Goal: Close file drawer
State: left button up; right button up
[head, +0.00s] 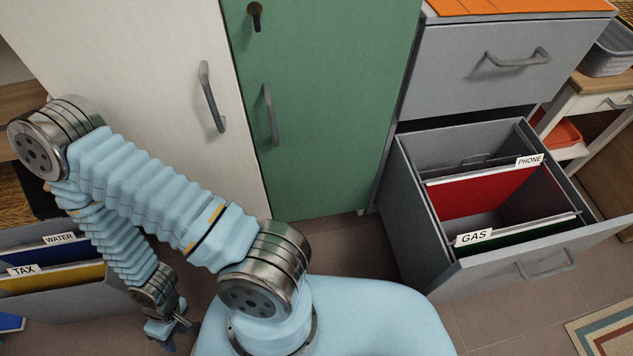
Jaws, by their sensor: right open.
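Two file drawers stand open. The grey drawer at the right (437,240) is pulled out below a shut upper drawer (478,60) of a grey cabinet. It holds a red folder labelled PHONE (480,192) and a dark green folder labelled GAS (520,236). Another grey drawer at the lower left (85,307) is also out, with folders labelled WATER (60,240) and TAX (75,277). My right gripper (180,334) is open and empty, low beside the right end of that left drawer. My arm partly hides the left drawer. My left gripper is out of view.
A white cabinet door (140,70) and a green door (320,90), both shut, stand between the drawers. A wooden-topped side table (590,84) with a grey basket (610,55) is at the right. A striped rug (605,335) lies at the lower right. Floor is clear before the green door.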

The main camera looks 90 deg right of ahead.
aim_at(417, 239)
jog(key=j+z, duration=0.15)
jog(key=z, duration=0.35)
jog(key=j+z, duration=0.1)
jog(key=z, duration=0.35)
jog(key=k+j+z, duration=0.1)
jog(key=z, duration=0.4)
jog(key=j+z, duration=0.15)
jog(key=z, duration=0.3)
jog(key=k+l, duration=0.05)
